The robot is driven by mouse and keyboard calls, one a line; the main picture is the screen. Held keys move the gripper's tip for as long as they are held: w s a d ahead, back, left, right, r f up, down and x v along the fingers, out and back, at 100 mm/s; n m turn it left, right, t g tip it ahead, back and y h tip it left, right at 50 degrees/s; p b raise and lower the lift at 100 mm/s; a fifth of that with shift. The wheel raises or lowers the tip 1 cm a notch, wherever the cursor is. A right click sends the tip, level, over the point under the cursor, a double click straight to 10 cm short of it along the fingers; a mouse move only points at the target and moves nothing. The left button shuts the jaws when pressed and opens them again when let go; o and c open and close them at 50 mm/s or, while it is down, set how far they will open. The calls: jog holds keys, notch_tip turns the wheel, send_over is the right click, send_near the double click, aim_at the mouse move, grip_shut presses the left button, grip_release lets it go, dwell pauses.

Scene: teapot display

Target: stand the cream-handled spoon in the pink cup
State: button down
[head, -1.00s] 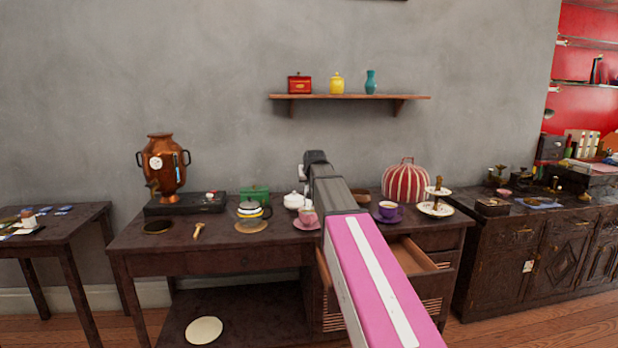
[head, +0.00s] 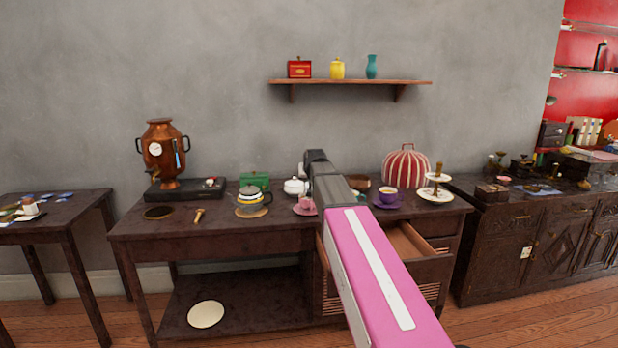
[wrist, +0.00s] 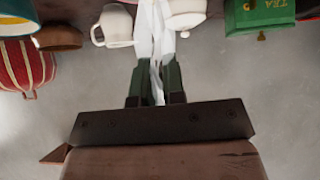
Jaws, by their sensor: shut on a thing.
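The pink cup (head: 306,204) stands on a pink saucer on the dark table in the head view, just left of my arm. My gripper (wrist: 157,75) shows in the wrist view with its dark green fingers close together. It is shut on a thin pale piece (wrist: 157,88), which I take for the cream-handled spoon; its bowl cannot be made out. Pale grey strips run on past the fingers toward the white pots. In the head view my pink and white arm hides the gripper and the spoon.
A striped teapot (head: 251,197), white pot (head: 295,187), green tea box (head: 254,180), purple cup (head: 388,195), red-striped cozy (head: 406,165) and tiered stand (head: 435,190) crowd the table. A drawer (head: 408,242) stands open below. A wall shelf (head: 350,82) hangs above.

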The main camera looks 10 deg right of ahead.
jog(key=c, duration=1.1)
grip_release()
jog(key=shift+s, duration=0.1)
jog(key=v, duration=1)
jog(key=shift+s+r, duration=0.25)
